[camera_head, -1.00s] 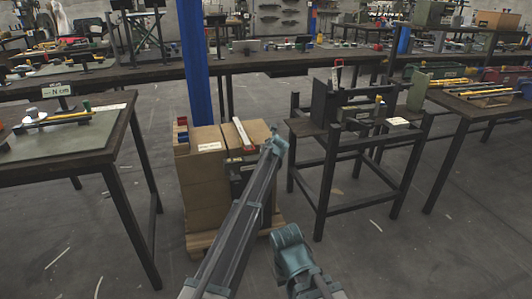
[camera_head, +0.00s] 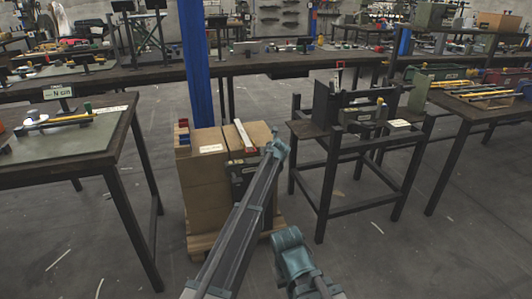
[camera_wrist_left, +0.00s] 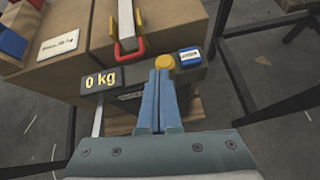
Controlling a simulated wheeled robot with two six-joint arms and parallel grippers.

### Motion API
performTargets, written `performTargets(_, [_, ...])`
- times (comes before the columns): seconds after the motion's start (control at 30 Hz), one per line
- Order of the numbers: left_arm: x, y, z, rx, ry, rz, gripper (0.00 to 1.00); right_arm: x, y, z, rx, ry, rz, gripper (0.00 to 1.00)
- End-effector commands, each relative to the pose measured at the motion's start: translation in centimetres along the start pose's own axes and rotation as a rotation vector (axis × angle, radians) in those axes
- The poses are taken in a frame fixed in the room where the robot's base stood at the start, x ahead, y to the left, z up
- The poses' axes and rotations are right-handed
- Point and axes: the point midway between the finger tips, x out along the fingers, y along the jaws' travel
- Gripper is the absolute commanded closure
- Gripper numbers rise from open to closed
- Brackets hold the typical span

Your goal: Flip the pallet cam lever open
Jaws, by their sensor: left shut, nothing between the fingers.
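A pallet (camera_head: 205,243) carries brown cardboard boxes (camera_head: 200,185). A pale bar with a red looped end, which looks like the cam lever (camera_head: 242,133), lies along the box top. In the left wrist view the pale bar (camera_wrist_left: 127,20) runs toward me, and its red loop (camera_wrist_left: 130,52) is at the box's front edge. My left gripper (camera_wrist_left: 161,78) is shut and empty, in front of the boxes, just right of and nearer than the red loop, apart from it in the picture. In the head view my left wrist hides the fingertips. My right gripper is not visible.
A dark unit with a "0 kg" display (camera_wrist_left: 101,79), a yellow knob (camera_wrist_left: 165,62) and a blue label block (camera_wrist_left: 190,57) is at the box front, close to my fingers. A blue post (camera_head: 196,70) stands behind the pallet. Dark tables (camera_head: 330,135) flank it.

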Motion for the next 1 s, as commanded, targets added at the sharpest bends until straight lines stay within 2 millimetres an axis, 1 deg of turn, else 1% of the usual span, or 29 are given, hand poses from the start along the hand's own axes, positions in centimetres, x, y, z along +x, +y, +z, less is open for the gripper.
performTargets(0.03, [-1.2,-0.1,-0.7,0.001,0.001,-0.001,1.0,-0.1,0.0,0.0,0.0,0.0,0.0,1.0])
performTargets(0.13, [-3.0,-0.4,-1.8,0.0,0.002,-0.002,1.0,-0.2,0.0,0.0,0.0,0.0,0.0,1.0])
performTargets(0.2, [-3.8,-0.3,-0.3,-0.001,0.002,-0.001,1.0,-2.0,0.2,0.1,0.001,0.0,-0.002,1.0])
performTargets(0.6, [-8.4,0.3,3.8,-0.001,0.004,-0.002,1.0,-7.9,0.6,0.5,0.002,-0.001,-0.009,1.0])
performTargets(0.7, [-9.4,0.5,4.5,-0.001,0.004,-0.002,1.0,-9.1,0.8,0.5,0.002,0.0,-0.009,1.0])
performTargets(0.83, [-10.0,0.5,5.0,-0.001,0.004,-0.002,1.0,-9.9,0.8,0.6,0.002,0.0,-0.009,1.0])
performTargets(1.0, [-10.1,0.5,5.0,-0.001,0.004,-0.002,1.0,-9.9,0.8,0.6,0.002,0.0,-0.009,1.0])
